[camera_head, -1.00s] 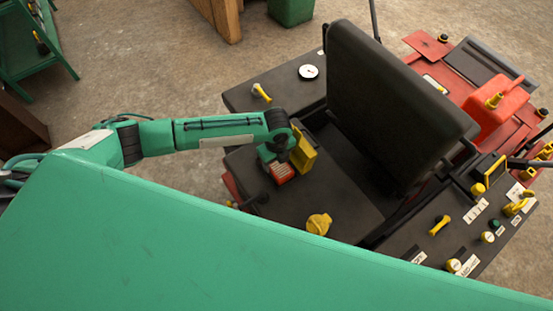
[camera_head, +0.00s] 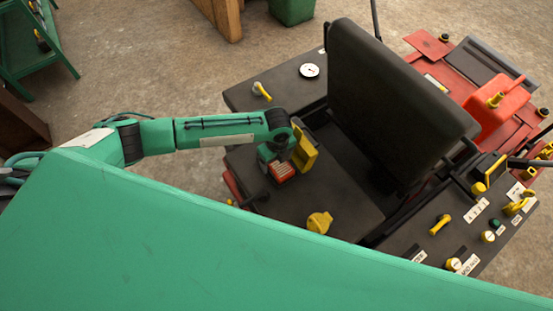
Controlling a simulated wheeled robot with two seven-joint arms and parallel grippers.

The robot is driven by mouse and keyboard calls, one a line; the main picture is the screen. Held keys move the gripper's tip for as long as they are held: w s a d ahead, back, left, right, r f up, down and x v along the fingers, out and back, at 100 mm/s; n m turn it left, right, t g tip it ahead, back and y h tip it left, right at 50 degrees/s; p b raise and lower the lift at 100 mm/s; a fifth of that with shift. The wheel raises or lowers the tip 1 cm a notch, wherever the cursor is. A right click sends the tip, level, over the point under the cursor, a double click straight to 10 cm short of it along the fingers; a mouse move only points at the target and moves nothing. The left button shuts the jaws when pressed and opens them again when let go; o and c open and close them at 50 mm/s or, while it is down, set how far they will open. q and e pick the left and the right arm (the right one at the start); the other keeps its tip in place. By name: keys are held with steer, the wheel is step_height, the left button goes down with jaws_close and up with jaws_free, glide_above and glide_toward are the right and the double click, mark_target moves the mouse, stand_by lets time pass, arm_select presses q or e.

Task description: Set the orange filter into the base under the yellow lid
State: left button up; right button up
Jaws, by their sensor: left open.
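The orange filter (camera_head: 282,171), a small ribbed block, lies on the dark deck in front of the seat, in or on a base that is mostly hidden. The yellow lid (camera_head: 305,149) stands up open beside it, on its right. My left gripper (camera_head: 273,153) is at the filter's upper edge, at the end of the green arm from the left. It is open; its fingers are small and partly hidden by the wrist, and I cannot tell whether they touch the filter. My right gripper is not in view.
A yellow knob (camera_head: 319,222) sits on the deck in front of the filter. The black seat back (camera_head: 395,95) rises to the right. A control panel (camera_head: 462,232) with levers and knobs is at the lower right. A green surface (camera_head: 220,250) fills the foreground.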

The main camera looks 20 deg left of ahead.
mark_target(277, 162)
arm_select(q)
step_height(277, 162, up, 12)
steer(key=b, duration=0.2)
steer(key=shift+r, duration=0.15)
stand_by(0.5)
